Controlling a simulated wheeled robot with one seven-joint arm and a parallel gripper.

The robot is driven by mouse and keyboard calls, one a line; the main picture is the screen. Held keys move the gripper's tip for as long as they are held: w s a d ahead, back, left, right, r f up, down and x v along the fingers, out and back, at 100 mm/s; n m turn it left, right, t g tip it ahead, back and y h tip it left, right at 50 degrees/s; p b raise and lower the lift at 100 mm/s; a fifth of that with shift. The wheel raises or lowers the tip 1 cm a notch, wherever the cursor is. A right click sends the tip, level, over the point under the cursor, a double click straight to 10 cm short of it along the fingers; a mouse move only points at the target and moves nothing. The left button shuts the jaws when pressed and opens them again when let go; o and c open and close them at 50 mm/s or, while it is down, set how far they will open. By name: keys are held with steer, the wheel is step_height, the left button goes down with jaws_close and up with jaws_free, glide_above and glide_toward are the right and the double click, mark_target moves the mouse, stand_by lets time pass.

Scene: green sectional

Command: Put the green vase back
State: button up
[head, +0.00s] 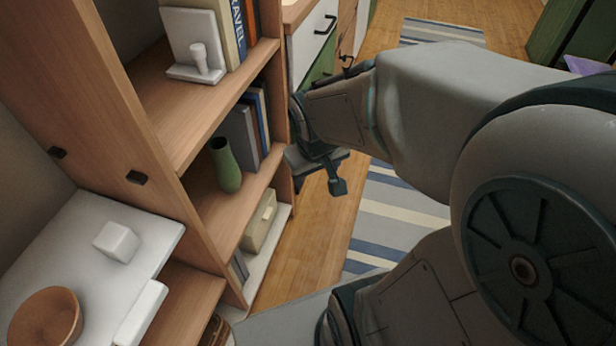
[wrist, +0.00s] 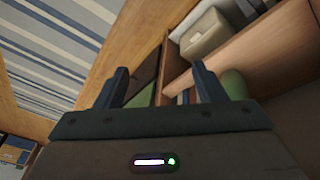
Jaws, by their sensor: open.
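The green vase (head: 226,165) stands upright on the middle shelf (head: 205,215) of the wooden bookcase, in front of several books. My gripper (head: 318,172) is open and empty, to the right of the vase and apart from it, just outside the bookcase. In the wrist view, my gripper (wrist: 160,78) shows two spread dark fingers. A green rounded shape beside the right finger appears to be the vase (wrist: 236,84), partly hidden by my gripper.
A lower shelf holds a beige box (head: 260,220). Books (head: 240,30) and a white bookend (head: 197,55) stand on the upper shelf. A white surface at left holds a wooden bowl (head: 45,318) and a white cube (head: 116,241). A striped rug (head: 395,215) lies right of the bookcase.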

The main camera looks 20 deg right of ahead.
steer(key=s+a+r+g+y, duration=0.1)
steer(key=s+a+g, duration=0.1)
steer(key=s, duration=0.3)
steer(key=shift+s+a+r+m, duration=0.35)
steer(key=shift+a+m, duration=0.05)
steer(key=shift+a, duration=0.05)
step_height(320, 180, up, 36)
steer(key=t+p, duration=0.1)
steer(key=p, duration=3.2)
steer(key=shift+d+t, duration=0.15)
steer(key=shift+t, duration=0.15)
steer(key=shift+f, duration=0.1)
